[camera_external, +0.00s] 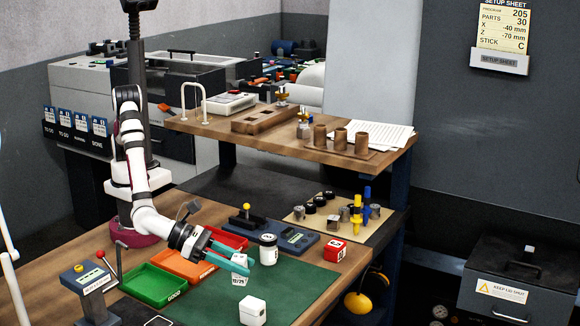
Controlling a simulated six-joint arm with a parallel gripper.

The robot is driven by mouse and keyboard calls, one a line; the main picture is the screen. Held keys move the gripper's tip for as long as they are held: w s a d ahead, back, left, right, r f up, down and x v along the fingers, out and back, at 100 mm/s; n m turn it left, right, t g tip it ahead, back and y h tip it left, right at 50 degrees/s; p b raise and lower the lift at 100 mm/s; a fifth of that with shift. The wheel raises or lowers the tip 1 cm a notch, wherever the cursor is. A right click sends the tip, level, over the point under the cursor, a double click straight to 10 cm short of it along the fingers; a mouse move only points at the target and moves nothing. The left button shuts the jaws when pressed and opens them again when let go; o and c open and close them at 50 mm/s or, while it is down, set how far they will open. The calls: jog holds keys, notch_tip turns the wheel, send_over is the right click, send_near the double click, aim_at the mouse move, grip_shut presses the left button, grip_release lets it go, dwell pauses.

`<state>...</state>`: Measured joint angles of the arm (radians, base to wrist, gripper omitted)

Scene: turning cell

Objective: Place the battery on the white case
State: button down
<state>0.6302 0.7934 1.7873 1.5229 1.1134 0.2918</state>
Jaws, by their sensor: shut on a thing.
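My gripper (240,251) has teal fingers and is low over the green mat. It is shut on a small white block with dark print (240,281), which I take to be the battery; the fingers hide part of it. The white case (253,311) is a small white box on the green mat, near the front edge of the view. It is just below and slightly right of the held block in the picture. The two look apart, but the exact height of the block above the mat is hard to tell.
A red box (335,250) is to the right. The green mat (305,290) is clear right of the case.

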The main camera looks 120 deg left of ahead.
jog(key=shift+w+a+f, duration=0.85)
jog(key=shift+f, duration=1.9)
jog(key=c, duration=0.5)
grip_release()
jog(key=shift+f, duration=0.15)
